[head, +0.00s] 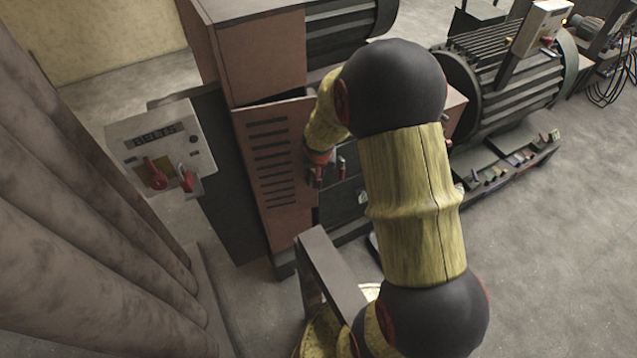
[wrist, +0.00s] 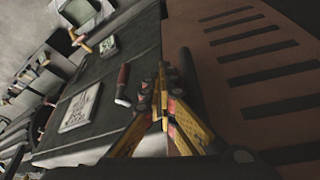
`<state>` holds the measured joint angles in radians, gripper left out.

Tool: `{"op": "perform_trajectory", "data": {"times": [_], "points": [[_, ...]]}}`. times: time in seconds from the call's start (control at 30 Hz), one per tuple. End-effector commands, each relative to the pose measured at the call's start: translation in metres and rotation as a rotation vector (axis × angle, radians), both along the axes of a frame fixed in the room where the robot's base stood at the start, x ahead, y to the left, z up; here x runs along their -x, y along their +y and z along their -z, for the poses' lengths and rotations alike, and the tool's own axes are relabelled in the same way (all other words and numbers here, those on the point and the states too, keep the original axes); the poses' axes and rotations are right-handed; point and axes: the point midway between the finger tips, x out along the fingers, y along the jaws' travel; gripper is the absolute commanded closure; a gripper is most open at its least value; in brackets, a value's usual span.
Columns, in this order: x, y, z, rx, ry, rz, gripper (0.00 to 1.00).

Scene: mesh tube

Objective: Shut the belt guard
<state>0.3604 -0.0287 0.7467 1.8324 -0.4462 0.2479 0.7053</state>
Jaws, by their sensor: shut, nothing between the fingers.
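The belt guard (head: 274,165) is a reddish-brown slotted panel on the machine, left of centre in the head view. It stands at an angle to the housing, with a dark gap along its top edge. It also fills the right of the wrist view (wrist: 225,70). My gripper (head: 315,180) is at the guard's right edge, partly hidden by my arm. In the wrist view my gripper (wrist: 164,78) has its fingertips together and empty, beside the guard's edge. I cannot tell whether they touch it.
A control box (head: 160,148) with red switches stands left of the guard. Large pipes (head: 80,240) fill the left side. A finned motor (head: 510,65) is at the right back. A dark red handle (wrist: 123,80) is left of the fingers. The floor (head: 560,260) at right is clear.

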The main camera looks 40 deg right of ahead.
Motion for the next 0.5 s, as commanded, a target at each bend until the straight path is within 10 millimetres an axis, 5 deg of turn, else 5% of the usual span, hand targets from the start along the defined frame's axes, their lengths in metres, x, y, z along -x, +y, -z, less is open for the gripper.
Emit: {"op": "perform_trajectory", "data": {"times": [0.5], "points": [[-0.047, -0.020, 0.000, 0.000, 0.001, 0.000, 1.00]]}}
